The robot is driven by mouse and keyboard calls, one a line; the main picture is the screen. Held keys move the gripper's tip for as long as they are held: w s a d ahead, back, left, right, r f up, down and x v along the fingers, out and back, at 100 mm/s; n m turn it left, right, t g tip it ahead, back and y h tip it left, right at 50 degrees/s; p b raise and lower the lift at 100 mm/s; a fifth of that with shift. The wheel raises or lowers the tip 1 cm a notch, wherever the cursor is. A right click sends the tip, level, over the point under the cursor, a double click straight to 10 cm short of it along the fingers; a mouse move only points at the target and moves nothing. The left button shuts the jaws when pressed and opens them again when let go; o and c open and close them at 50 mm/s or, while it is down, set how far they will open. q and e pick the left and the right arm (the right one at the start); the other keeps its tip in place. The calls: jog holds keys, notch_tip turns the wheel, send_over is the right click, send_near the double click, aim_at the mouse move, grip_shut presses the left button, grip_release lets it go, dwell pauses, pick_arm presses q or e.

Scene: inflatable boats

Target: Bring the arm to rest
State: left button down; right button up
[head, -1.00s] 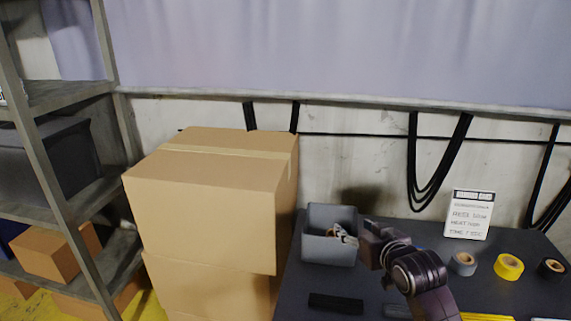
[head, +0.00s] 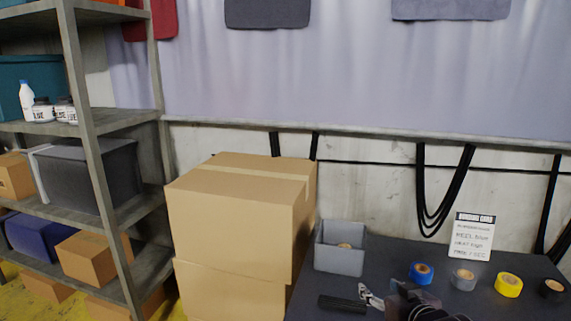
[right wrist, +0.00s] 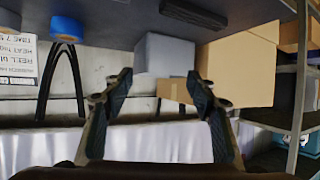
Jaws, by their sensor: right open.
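My right gripper (head: 372,298) is low in the head view, over the dark table (head: 300,308) and in front of the grey bin. In the right wrist view its two fingers (right wrist: 160,95) stand apart with nothing between them. That view is upside down and shows the grey bin (right wrist: 166,54) beyond the fingers. My right arm enters at the bottom of the head view, partly cut off. My left gripper is not in view.
The grey bin (head: 340,262) holds a tan-cored roll. Blue (head: 421,272), grey (head: 463,277), yellow (head: 508,285) and black (head: 552,288) tape rolls line the table before a printed card (head: 472,238). A black block (head: 342,304) lies left of the gripper. Cardboard boxes (head: 235,225) and shelving (head: 95,160) stand left.

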jog(key=s+a+f+g, duration=0.3)
jog(key=s+f+g, duration=0.2)
jog(key=s+f, duration=1.1)
jog(key=s+f+g+h, duration=0.1)
jog(key=s+g, duration=0.1)
jog(key=s, duration=0.8)
jog(key=s+f+g, duration=0.2)
jog(key=s, duration=0.8)
notch_tip(320, 180, down, 27)
jog(key=s+g, duration=0.2)
jog(key=s, duration=0.1)
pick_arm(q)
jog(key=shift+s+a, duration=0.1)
pick_arm(e)
jog(key=s+d+f+n, duration=0.1)
jog(key=s+d+f, duration=0.2)
jog(key=s+f, duration=1.2)
jog(key=shift+s+f+g+h, duration=0.2)
jog(key=shift+s+g+h, duration=0.15)
jog(key=shift+s, duration=0.6)
jog(key=shift+d, duration=0.1)
